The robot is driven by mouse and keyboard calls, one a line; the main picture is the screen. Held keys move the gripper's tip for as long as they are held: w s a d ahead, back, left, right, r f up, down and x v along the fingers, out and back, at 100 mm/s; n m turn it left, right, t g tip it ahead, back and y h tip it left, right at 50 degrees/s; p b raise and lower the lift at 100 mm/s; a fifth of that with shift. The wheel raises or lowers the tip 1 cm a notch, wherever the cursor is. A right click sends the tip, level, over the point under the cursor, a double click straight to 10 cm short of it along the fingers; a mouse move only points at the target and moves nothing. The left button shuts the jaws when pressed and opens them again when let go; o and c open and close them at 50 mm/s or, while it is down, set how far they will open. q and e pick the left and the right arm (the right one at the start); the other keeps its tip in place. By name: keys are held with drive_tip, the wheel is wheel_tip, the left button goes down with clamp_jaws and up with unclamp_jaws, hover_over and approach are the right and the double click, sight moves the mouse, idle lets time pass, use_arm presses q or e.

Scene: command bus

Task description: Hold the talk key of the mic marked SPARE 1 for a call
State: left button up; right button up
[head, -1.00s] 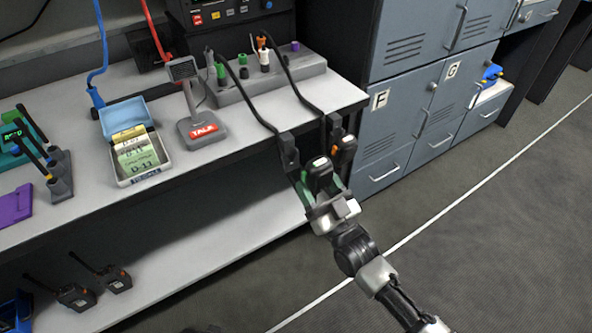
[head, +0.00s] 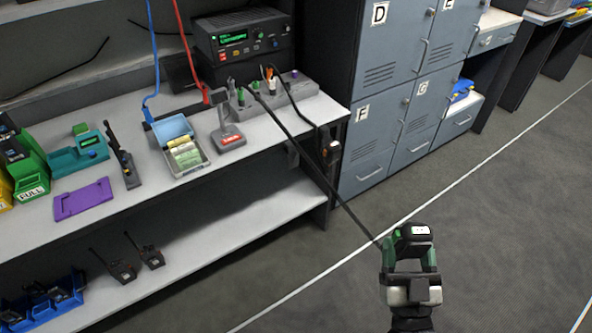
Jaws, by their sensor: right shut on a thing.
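My right gripper (head: 410,268) is shut on a black hand mic (head: 412,240) with a small white label, too small to read. It holds the mic out over the floor, clear of the bench. A dark cord runs taut from the mic back to the grey socket block (head: 310,106) on the bench. Another hand mic (head: 331,150), with an orange part, hangs at the bench's right end. I cannot read a SPARE 1 mark on either mic. The talk key is not clearly visible. My left gripper is not in view.
A radio set (head: 245,42) with a green display stands at the back of the bench. A desk mic (head: 226,132), an open card box (head: 184,152) and a purple plate (head: 83,199) are on the bench top. Grey lockers (head: 378,125) stand to the right. The floor around my gripper is open.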

drive_tip(key=shift+s+d+r+h, duration=0.3)
drive_tip(key=shift+s+d+h, duration=0.15)
drive_tip(key=shift+s, duration=0.1)
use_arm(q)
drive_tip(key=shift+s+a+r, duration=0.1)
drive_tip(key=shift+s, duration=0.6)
use_arm(e)
drive_tip(key=shift+w, duration=0.1)
drive_tip(key=shift+w+a+f, duration=0.15)
drive_tip(key=shift+a, duration=0.1)
drive_tip(key=w+a+f+n+g+y, duration=0.1)
drive_tip(key=w+a+f+y, duration=0.1)
drive_tip(key=a, duration=0.5)
drive_tip(key=w+a+f+n+g+y, duration=0.1)
drive_tip(key=w+a+f+n+y, duration=0.1)
drive_tip(key=a+y, duration=0.3)
drive_tip(key=w+a, duration=0.1)
drive_tip(key=a, duration=0.2)
drive_tip(key=shift+a, duration=0.2)
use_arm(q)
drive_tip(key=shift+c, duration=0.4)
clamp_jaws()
